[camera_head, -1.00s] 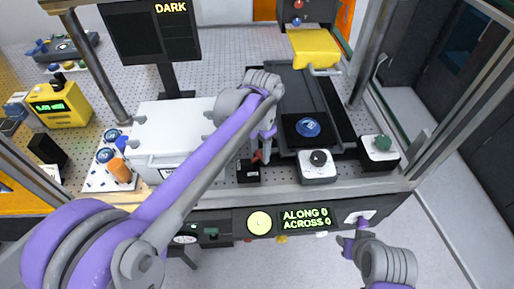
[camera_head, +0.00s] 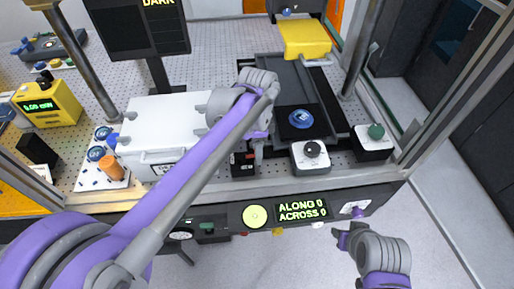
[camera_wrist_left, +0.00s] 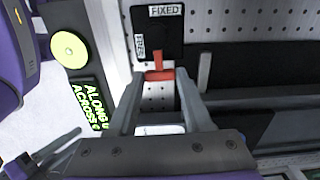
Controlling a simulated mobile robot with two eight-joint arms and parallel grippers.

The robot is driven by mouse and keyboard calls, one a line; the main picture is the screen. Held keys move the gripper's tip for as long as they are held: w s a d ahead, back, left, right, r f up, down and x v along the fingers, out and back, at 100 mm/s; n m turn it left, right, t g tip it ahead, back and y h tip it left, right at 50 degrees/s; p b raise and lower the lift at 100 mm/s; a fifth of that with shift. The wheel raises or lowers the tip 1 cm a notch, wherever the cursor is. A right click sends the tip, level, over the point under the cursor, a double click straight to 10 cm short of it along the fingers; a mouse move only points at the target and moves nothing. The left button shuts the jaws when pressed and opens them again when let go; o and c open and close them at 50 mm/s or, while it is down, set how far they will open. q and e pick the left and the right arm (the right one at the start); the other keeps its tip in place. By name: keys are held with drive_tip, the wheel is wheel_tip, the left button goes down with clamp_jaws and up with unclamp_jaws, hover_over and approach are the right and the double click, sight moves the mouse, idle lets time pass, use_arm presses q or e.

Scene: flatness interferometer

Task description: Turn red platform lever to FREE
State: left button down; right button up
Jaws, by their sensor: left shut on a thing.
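The red platform lever (camera_wrist_left: 158,75) lies between the fingertips of my left gripper (camera_wrist_left: 160,78) in the left wrist view, and the gripper is shut on it. The lever's black plate (camera_wrist_left: 146,32) carries a FIXED label (camera_wrist_left: 165,11) at the top and a FREE label (camera_wrist_left: 140,41) at the left side. In the head view my left gripper (camera_head: 258,146) is low over the black lever block (camera_head: 242,168) and mostly hides the lever. My right gripper (camera_head: 350,228) is in front of the bench, with its fingers apart and nothing seen between them.
A white box (camera_head: 165,128) stands left of the lever. Right of it are a black-knobbed unit (camera_head: 311,158) and a green-knobbed unit (camera_head: 374,142). A blue disc (camera_head: 301,118) sits behind. The front panel's display (camera_head: 302,209) reads ALONG 0, ACROSS 0.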

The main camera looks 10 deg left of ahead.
idle(0.3)
use_arm(q)
drive_tip(key=shift+c, duration=1.6)
unclamp_jaws()
drive_tip(key=shift+r, duration=0.1)
wheel_tip(320, 180, up, 11)
drive_tip(key=shift+p, duration=0.35)
drive_tip(key=shift+f, duration=0.25)
